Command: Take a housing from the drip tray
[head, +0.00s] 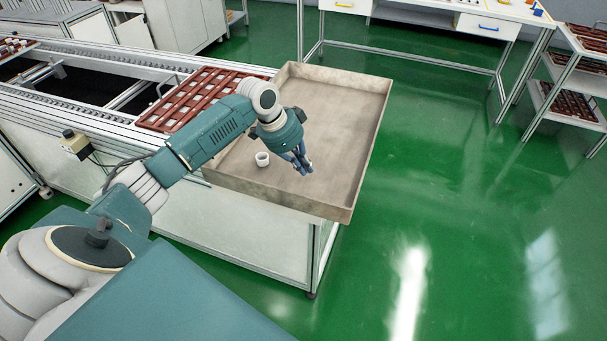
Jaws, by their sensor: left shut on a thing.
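The drip tray (345,115) is a shallow beige, stained box with raised walls on the end of the conveyor bench. A small white cup-shaped housing (262,159) stands upright in it, left of my left gripper and apart from it. My left gripper (304,172) reaches down over the middle of the tray with its fingers shut on a housing. That held housing is hidden by the fingers and wrist, and I cannot tell whether it touches the tray floor. My right gripper is not in view.
A red-brown slotted carrier (190,98) lies on the conveyor just left of the tray, behind my forearm. A white workbench (470,15) stands at the back and a rack (570,75) at the far right. The tray's far right part and the green floor are clear.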

